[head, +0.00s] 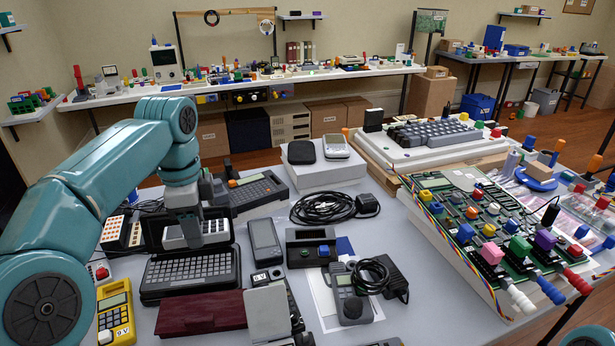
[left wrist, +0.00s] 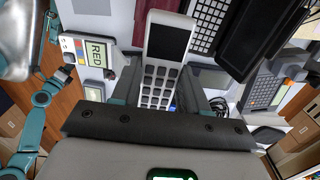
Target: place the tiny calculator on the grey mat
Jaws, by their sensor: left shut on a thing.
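The tiny calculator is a light grey slab with a dark screen and rows of keys. In the left wrist view the calculator (left wrist: 158,72) lies between the two fingers of my left gripper (left wrist: 163,92), which is shut on it. In the head view the calculator (head: 205,231) shows below my left gripper (head: 187,212), over the open black clamshell handheld (head: 190,270); whether they touch is unclear. I cannot make out the grey mat with certainty. My right gripper is not in view.
A pocket device (head: 265,241) and a coiled black cable (head: 325,207) lie to the right. A yellow meter (head: 115,316) and a dark red case (head: 201,313) are at the front. A white slab (head: 325,174) stands behind. The table is crowded, with small bare patches.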

